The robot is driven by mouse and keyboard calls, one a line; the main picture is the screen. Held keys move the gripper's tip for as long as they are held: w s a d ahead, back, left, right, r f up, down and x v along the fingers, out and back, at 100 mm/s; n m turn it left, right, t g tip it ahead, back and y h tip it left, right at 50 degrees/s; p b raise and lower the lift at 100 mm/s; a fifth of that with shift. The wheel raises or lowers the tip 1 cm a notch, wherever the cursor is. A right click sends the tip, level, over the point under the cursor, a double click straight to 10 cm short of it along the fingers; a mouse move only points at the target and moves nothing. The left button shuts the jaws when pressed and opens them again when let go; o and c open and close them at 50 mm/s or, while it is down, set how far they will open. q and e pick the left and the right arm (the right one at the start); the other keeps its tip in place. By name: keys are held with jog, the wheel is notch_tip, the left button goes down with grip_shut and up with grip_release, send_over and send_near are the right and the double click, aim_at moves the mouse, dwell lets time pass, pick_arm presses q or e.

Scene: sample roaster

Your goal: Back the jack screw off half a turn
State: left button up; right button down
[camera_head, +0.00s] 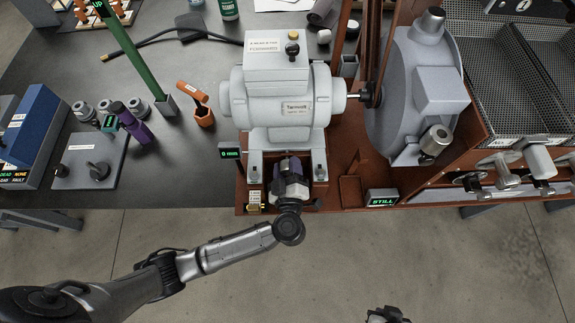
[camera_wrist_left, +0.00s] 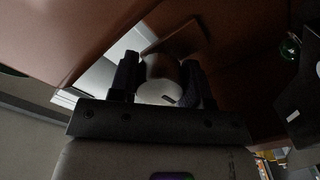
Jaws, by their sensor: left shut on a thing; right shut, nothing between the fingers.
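My left gripper (camera_head: 289,170) reaches in under the front of the grey motor (camera_head: 292,100), between its front feet. In the left wrist view the two dark fingers of my left gripper (camera_wrist_left: 162,82) are shut on a round, pale grey head (camera_wrist_left: 158,90) with a dark mark near its lower edge. I take this head for the jack screw. In the head view my own wrist hides the jack screw. My right gripper (camera_head: 388,315) shows only in part at the bottom edge, shut and empty, away from the machine.
A small readout (camera_head: 231,153) stands left of the motor, and a green "STILL" display (camera_head: 383,198) right of it. A brass padlock-like piece (camera_head: 254,200) sits close left of my wrist.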

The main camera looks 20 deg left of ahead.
pick_arm(q)
jog(key=shift+s+r+n+p, duration=0.1)
jog(key=shift+r+n+p, duration=0.15)
jog(key=shift+n+p, duration=1.1)
jog(key=shift+p, duration=0.7)
jog(key=shift+f+n+p, duration=0.2)
jog(key=shift+n+p, duration=0.15)
jog(key=shift+n, duration=0.7)
jog(key=n, duration=0.2)
jog(key=shift+n, duration=0.4)
jog(key=n, duration=0.2)
jog(key=shift+n, duration=0.3)
jog(key=n, duration=0.4)
jog(key=shift+f, duration=0.1)
jog(key=shift+n+b, duration=0.5)
jog(key=shift+n, duration=0.4)
jog(key=shift+n, duration=0.3)
